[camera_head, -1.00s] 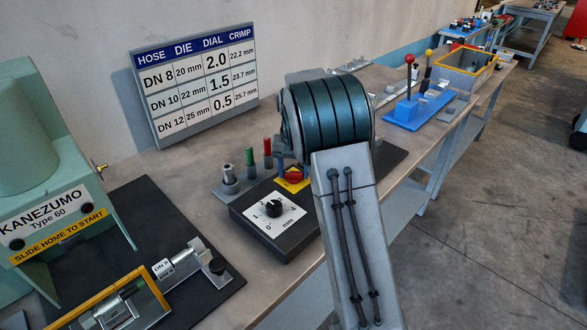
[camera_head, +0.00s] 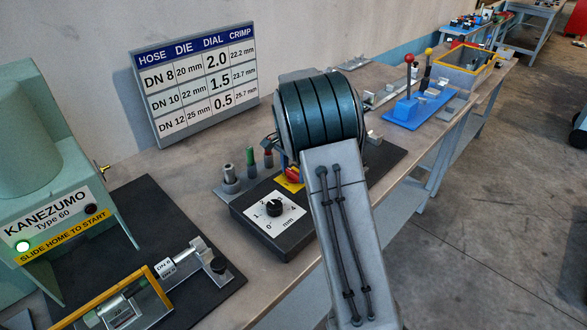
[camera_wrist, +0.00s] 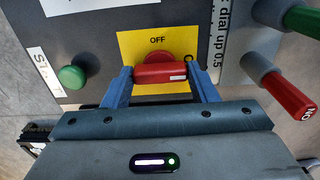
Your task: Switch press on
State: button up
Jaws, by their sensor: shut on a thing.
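The red rotary switch knob (camera_wrist: 160,74) sits on a yellow plate (camera_wrist: 128,45) marked OFF in the wrist view. My gripper (camera_wrist: 160,78) has one blue finger on each side of the knob and is shut on it. The knob lies crosswise, with a white mark near its right end. In the head view the knob (camera_head: 292,174) shows partly, while my arm hides most of the fingers. The green press (camera_head: 35,180), labelled KANEZUMO Type 60, stands at the left with a lit green lamp (camera_head: 22,246).
A green start button (camera_wrist: 72,77) is left of the knob in the wrist view. The black box with the dial (camera_head: 275,208) is close below my gripper. A hose chart (camera_head: 195,85) leans at the wall.

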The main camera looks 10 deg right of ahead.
jog(key=shift+r, duration=0.1)
dwell(0.4)
jog(key=o, duration=1)
notch_tip(320, 180, up, 14)
jog(key=shift+f+b, duration=0.1)
jog(key=shift+b, duration=0.3)
